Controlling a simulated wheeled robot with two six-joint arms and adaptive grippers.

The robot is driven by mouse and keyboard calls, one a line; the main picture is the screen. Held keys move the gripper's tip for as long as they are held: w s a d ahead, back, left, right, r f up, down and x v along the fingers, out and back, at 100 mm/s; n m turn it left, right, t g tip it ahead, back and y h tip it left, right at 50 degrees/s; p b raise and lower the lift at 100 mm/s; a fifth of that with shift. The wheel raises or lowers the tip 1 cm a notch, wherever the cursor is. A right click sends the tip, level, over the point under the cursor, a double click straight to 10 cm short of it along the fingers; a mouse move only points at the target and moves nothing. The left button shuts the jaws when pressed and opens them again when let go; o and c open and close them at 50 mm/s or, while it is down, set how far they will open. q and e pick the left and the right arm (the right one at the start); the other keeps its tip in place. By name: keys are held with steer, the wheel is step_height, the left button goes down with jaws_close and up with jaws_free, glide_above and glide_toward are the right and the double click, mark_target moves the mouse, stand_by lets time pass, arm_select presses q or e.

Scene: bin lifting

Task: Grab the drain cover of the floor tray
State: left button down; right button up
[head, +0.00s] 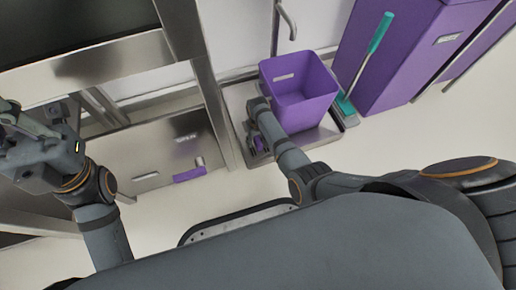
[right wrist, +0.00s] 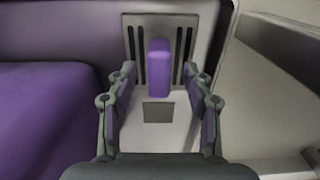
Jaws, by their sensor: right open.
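The drain cover (right wrist: 158,22) is a pale metal plate with dark slots on both sides, and an upright purple handle (right wrist: 159,68) stands at its middle. My right gripper (right wrist: 161,84) is open, with one finger on each side of the handle and visible gaps between. In the head view my right gripper (head: 257,132) is low over the left part of the metal floor tray (head: 232,98), beside the purple bin. The cover is hidden there behind my arm. My left arm shows at the left edge, but its fingers are not seen.
The purple bin (head: 300,88) stands on the tray, close to the right of my gripper, and its wall (right wrist: 45,115) fills the left of the wrist view. A metal frame leg (head: 213,110) stands left of the tray. A teal-handled brush (head: 371,50) and purple cabinet (head: 395,45) are right.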

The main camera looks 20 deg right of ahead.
steer(key=shift+f, duration=0.9)
steer(key=shift+r, duration=0.2)
jaws_close()
